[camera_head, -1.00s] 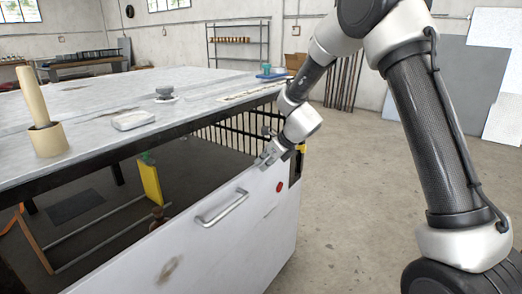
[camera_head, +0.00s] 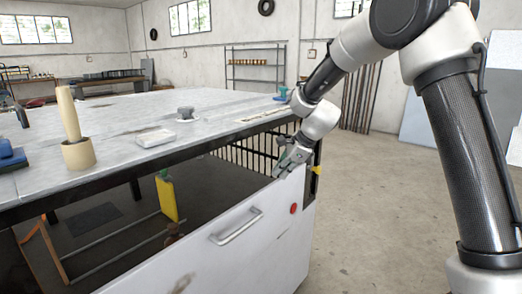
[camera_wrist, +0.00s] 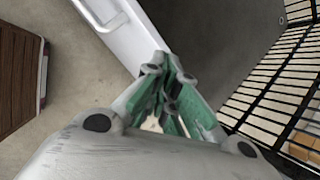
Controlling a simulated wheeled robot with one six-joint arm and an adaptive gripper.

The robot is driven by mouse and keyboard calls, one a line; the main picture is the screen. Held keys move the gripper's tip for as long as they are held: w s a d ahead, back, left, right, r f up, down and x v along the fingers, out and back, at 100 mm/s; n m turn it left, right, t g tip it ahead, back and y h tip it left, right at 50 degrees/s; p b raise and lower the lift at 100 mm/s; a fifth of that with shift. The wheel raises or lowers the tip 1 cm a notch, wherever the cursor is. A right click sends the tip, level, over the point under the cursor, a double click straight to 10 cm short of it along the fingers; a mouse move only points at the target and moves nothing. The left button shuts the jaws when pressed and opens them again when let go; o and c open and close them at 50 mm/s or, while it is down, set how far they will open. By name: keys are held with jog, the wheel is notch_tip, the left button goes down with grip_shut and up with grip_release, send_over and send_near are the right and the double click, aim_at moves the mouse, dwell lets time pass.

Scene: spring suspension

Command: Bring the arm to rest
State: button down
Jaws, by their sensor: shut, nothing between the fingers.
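My gripper (camera_head: 288,160) is shut and empty. In the head view it is at the top edge of the white front panel (camera_head: 265,245), near that panel's right end. In the wrist view my gripper (camera_wrist: 160,85) shows its green-sided fingers together, with the white panel edge (camera_wrist: 135,30) just beyond the tips. I cannot tell whether the fingers touch the panel. My arm reaches down to it from the upper right, bent at the elbow.
The grey worktop (camera_head: 120,120) carries a wooden mallet (camera_head: 75,130), a white block (camera_head: 155,137) and a grey knob (camera_head: 185,114). The panel has a metal handle (camera_head: 236,226) and a red button (camera_head: 293,208). A black wire grid (camera_wrist: 270,85) stands beside the gripper. Floor (camera_head: 385,220) at right is clear.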

jog(key=s+d+r+n+h, duration=0.1)
jog(key=s+d+r+n, duration=0.3)
jog(key=s+d, duration=0.5)
jog(key=s+d+r+n+h, duration=0.2)
jog(key=s+d+r+n, duration=0.2)
jog(key=s+d+n, duration=0.4)
jog(key=s+d+r+n+t+h, duration=0.1)
jog(key=s+d+r+n, duration=0.3)
jog(key=s+d, duration=0.7)
jog(key=s+n+h, duration=0.1)
jog(key=s+n, duration=0.1)
jog(key=s, duration=0.7)
jog(key=shift+r, duration=0.2)
jog(key=c, duration=2.2)
grip_release()
jog(key=shift+s+d, duration=0.1)
